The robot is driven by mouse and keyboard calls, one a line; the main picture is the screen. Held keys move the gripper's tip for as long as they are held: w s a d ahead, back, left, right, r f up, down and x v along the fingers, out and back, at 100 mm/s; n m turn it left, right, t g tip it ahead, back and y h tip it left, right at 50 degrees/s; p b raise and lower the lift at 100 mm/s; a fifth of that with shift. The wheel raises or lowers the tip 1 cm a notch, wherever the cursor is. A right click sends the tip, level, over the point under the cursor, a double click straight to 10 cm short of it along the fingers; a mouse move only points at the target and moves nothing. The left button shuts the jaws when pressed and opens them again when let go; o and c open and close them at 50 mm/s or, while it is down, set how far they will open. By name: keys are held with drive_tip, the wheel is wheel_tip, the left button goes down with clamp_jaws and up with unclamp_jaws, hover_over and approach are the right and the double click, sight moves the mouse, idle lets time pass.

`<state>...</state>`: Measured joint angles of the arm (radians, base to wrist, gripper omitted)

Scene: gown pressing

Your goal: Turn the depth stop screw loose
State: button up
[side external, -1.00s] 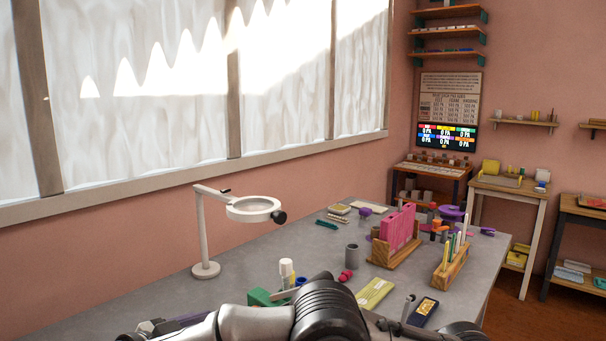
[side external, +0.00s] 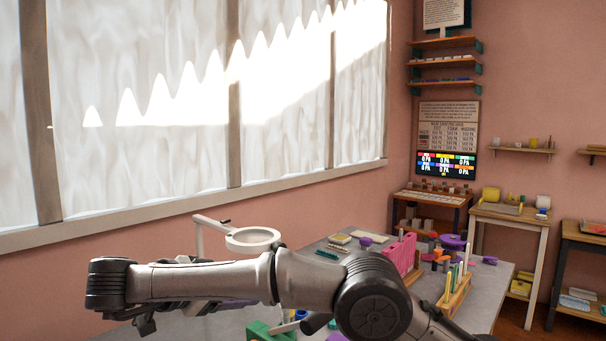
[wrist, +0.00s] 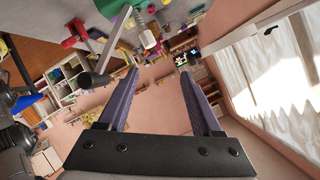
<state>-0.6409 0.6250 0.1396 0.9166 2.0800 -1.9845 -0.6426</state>
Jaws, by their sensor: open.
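My gripper (wrist: 158,73) shows in the wrist view with its two purple fingers well apart and nothing between them. A red knob-like part (wrist: 76,36) and a grey rod with a dark round end (wrist: 97,76) lie beyond the left finger, apart from it. I cannot tell whether either is the depth stop screw. In the side external view my arm crosses in front of the table, and the fingers cannot be made out there. A green block-like object (side external: 264,331) shows partly below the arm; its screw, if any, is hidden.
The grey table (side external: 308,263) holds a white magnifier lamp (side external: 254,239), a pink rack piece (side external: 401,256) and a wooden holder with upright sticks (side external: 455,293). A window (side external: 130,110) runs along the left wall. Shelves and side tables stand at the back right.

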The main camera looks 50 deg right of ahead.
drive_tip(key=d+r+m+t+h, duration=0.1)
drive_tip(key=d+r+t, duration=0.3)
drive_tip(key=d+r, duration=1.2)
drive_tip(key=shift+s+d+r+t+h, duration=0.25)
drive_tip(key=shift+r+t+h, duration=0.2)
drive_tip(key=shift+r, duration=0.35)
drive_tip(key=shift+a, duration=0.1)
drive_tip(key=a+f+m+t+y, duration=0.1)
drive_tip(key=a+f+t+y, duration=0.1)
drive_tip(key=a+f, duration=0.45)
drive_tip(key=a+f+m+t+y, duration=0.1)
drive_tip(key=a+f+t, duration=0.2)
drive_tip(key=f, duration=0.7)
drive_tip(key=s+a+f+n+t+y, duration=0.1)
drive_tip(key=s+a+f+n+y, duration=0.2)
drive_tip(key=s+f, duration=0.35)
drive_tip(key=s+a+f+n+t+y, duration=0.1)
drive_tip(key=s+a+f+t+y, duration=0.15)
drive_tip(key=s+a+f, duration=0.45)
drive_tip(key=f+x, duration=0.1)
drive_tip(key=x, duration=1.5)
drive_tip(key=shift+f+g+y, duration=0.25)
drive_tip(key=shift+g+y, duration=0.05)
